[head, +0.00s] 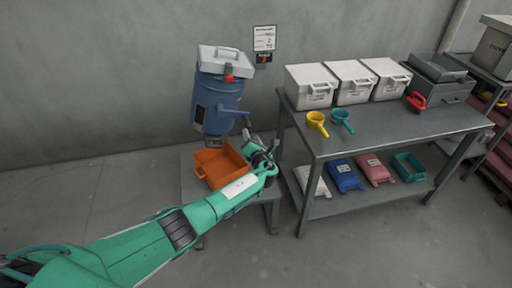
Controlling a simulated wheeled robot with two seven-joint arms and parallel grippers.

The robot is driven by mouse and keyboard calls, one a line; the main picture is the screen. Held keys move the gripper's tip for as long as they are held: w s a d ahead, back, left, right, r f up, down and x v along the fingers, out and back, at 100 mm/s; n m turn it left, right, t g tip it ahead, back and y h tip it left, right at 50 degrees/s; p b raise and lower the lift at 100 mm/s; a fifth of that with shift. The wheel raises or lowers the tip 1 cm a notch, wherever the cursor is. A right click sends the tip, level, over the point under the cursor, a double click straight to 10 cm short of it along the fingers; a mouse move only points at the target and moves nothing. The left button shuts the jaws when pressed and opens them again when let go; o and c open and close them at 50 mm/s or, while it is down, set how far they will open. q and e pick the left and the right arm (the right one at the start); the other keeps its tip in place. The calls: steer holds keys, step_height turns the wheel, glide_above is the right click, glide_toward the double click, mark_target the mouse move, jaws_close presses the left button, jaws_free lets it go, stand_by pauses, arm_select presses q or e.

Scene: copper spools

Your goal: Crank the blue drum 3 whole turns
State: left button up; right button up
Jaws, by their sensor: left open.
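The blue drum (217,100) is mounted at the wall, with a pale grey lid and a red knob on the lid's front. A blue crank (236,113) sticks out from the drum's right side, its end pointing right and down. My left gripper (263,148) is open, just below and right of the crank. It looks apart from the crank, though its jaws are small and partly hidden by its own wrist. My right gripper is not in view.
An orange tray (211,182) sits on a low grey stand under the drum. A workbench (395,132) at the right holds white boxes (310,87), a yellow scoop (317,121) and a teal scoop (342,119). Bags and a teal bin lie on its lower shelf. The floor at left is clear.

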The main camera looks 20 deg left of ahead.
arm_select(q)
steer(key=v, duration=0.6)
steer(key=shift+s, duration=0.25)
steer(key=shift+s+f, duration=0.1)
